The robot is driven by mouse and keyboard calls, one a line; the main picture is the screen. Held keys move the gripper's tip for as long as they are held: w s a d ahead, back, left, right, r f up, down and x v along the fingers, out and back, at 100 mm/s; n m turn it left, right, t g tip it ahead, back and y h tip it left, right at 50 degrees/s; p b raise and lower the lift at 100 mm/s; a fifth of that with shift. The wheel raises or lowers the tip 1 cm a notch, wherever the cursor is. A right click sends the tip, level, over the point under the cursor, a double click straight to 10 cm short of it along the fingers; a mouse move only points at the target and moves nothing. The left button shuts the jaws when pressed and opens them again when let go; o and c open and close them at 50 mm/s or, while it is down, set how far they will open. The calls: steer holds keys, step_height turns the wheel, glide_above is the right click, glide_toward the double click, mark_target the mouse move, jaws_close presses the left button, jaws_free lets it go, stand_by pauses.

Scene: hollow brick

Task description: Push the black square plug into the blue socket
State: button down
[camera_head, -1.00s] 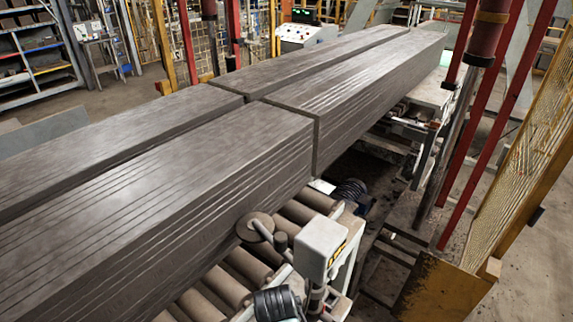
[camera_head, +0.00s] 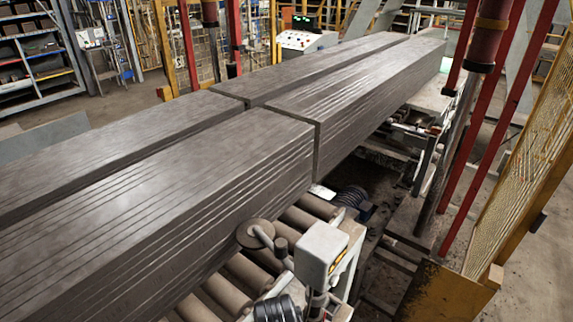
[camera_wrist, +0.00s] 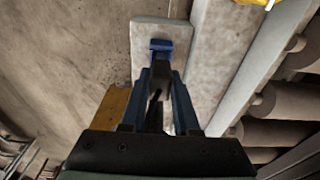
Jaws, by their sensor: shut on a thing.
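My gripper (camera_wrist: 160,72) shows in the wrist view, its two blue-grey fingers converging toward the top centre. It is shut on the black square plug (camera_wrist: 160,65), a small dark piece at the fingertips, mostly hidden by them. The blue socket (camera_wrist: 161,44) is just beyond the fingertips, on a pale grey plate. The plug appears right at the socket's near edge; I cannot tell whether it is inside or only close.
The grey plate (camera_wrist: 146,30) lies beside a pale beam (camera_wrist: 265,70) and rollers (camera_wrist: 272,130) on the right. In the head view, long grey clay blocks (camera_head: 150,150) lie on a roller conveyor (camera_head: 240,268). A grey box (camera_head: 321,255) stands at its edge.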

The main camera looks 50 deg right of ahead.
steer(key=shift+f+b, duration=0.5)
steer(key=shift+f, duration=0.5)
steer(key=c, duration=0.6)
jaws_free()
steer(key=r, duration=0.4)
steer(key=a+r, duration=0.1)
steer(key=r, duration=0.7)
steer(key=shift+a, duration=0.25)
steer(key=shift+s+r+p, duration=0.1)
steer(key=shift+r+p, duration=0.2)
steer(key=shift+r, duration=0.2)
steer(key=shift+f, duration=0.1)
